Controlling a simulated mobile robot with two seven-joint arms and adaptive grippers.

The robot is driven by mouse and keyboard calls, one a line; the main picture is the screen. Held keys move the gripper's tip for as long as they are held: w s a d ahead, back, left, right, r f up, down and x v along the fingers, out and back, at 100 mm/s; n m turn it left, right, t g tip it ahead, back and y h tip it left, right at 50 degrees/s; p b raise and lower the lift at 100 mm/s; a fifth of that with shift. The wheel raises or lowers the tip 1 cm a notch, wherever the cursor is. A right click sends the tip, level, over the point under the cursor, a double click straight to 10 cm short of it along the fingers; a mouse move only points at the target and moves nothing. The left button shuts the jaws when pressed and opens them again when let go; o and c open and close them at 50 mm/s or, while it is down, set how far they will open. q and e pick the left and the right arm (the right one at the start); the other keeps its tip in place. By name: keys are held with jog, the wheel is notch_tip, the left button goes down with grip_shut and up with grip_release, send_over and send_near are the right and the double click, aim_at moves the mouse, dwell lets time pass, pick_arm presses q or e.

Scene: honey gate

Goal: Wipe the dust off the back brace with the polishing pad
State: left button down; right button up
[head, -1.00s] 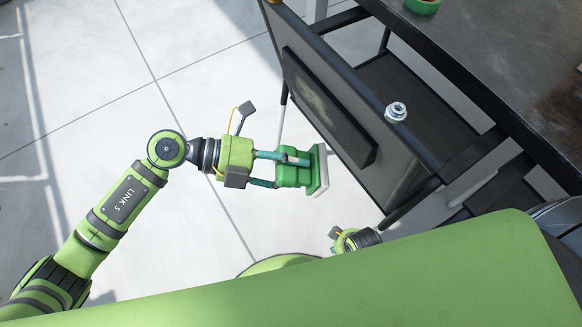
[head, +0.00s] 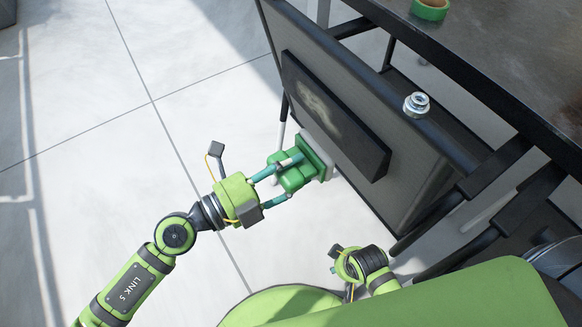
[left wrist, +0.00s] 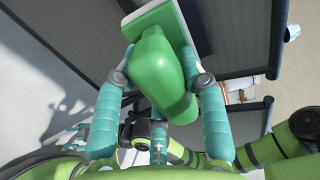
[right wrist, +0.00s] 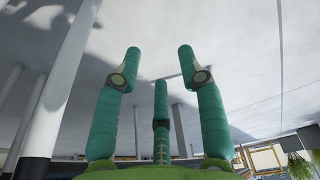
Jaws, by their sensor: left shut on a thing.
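The back brace (head: 352,133) is a dark board on the outer face of a grey panel. A pale dust smudge (head: 318,106) shows on its upper left part. My left gripper (head: 287,177) is shut on the green handle of the polishing pad (head: 314,158), which has a pale pad face turned toward the panel. The pad is just left of and below the smudge in the head view; I cannot tell whether it touches. The left wrist view also shows the handle (left wrist: 160,75) between the fingers. My right gripper (right wrist: 158,75) has its fingers apart and empty.
The panel (head: 268,28) belongs to a dark frame beside a dark table (head: 500,75). A metal nut-like piece (head: 416,104) sits on the panel's top edge. A green tape roll (head: 430,9) lies on the table. The pale floor to the left is clear.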

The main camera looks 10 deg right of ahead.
aim_at(307, 160)
pick_arm(q)
jog(key=p+x, duration=0.2)
jog(key=x, duration=0.2)
jog(key=shift+d+r, duration=0.1)
jog(key=shift+r, duration=0.05)
pick_arm(e)
notch_tip(307, 160, down, 4)
jog(key=s, duration=0.2)
pick_arm(q)
jog(key=w+a+b, duration=0.3)
jog(key=w, duration=0.5)
jog(key=w+a+b, duration=0.3)
jog(key=w+b, duration=0.1)
jog(key=w, duration=0.4)
pick_arm(e)
notch_tip(307, 160, up, 17)
jog(key=w+t, duration=0.1)
jog(key=w, duration=0.1)
jog(key=shift+w, duration=0.15)
jog(key=shift+d, duration=0.1)
pick_arm(q)
jog(key=shift+w+d, duration=0.1)
jog(key=shift+d, duration=0.05)
pick_arm(e)
jog(key=shift+f, duration=0.1)
pick_arm(q)
jog(key=shift+w+d, duration=0.2)
jog(key=shift+d, duration=0.35)
jog(key=shift+d, duration=0.2)
